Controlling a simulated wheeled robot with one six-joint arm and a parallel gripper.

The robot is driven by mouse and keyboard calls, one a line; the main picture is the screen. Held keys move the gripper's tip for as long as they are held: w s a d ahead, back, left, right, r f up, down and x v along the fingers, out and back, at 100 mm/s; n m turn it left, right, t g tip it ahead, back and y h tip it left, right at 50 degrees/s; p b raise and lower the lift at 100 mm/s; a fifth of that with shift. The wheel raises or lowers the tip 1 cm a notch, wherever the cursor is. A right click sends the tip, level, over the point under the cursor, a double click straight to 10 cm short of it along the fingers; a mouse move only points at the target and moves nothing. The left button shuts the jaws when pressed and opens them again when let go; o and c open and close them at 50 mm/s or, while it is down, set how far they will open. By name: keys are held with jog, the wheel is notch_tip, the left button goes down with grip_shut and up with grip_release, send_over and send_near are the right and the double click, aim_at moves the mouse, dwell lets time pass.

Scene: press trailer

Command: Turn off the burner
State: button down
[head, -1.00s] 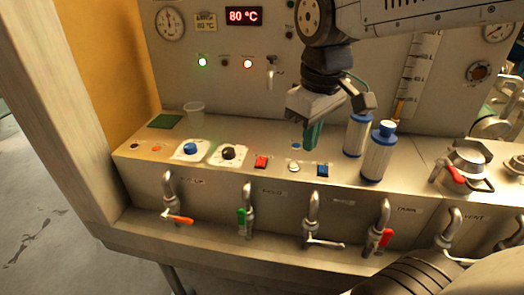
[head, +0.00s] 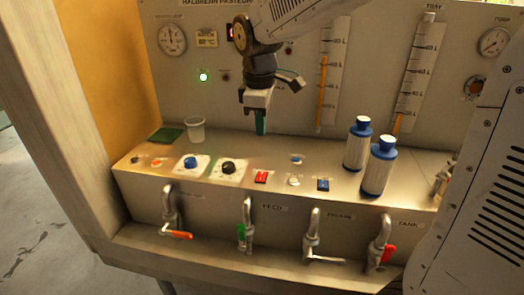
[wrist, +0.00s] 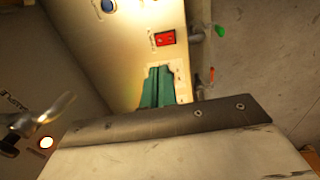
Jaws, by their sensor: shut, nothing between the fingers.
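My gripper (head: 261,132) points down over the back of the steel counter, its teal fingers shut and empty. In the head view it is above and behind the red rocker switch (head: 261,176) and the black knob (head: 229,167). A blue knob (head: 190,162) sits left of the black one. The wrist view shows the shut fingers (wrist: 159,74) below the red switch (wrist: 165,38) in the picture, apart from it. A pale plate edge shows beside the fingers. I cannot read which control is the burner's. A lamp is lit in the wrist view (wrist: 46,143).
Two blue-capped bottles (head: 357,143) (head: 379,165) stand to the right. A clear cup (head: 195,130) and green pad (head: 167,134) are at the back left. Valves with orange (head: 177,235), green (head: 241,231) and red (head: 389,253) handles line the front. A green lamp (head: 203,77) glows on the back panel.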

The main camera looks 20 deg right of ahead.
aim_at(262, 174)
jog(key=f, duration=0.4)
jog(key=w+f, duration=0.1)
jog(key=f, duration=0.4)
jog(key=d+f, duration=0.1)
jog(key=f, duration=0.3)
jog(key=shift+w+f, duration=0.15)
jog(key=shift+f, duration=0.05)
jog(key=shift+a, duration=0.15)
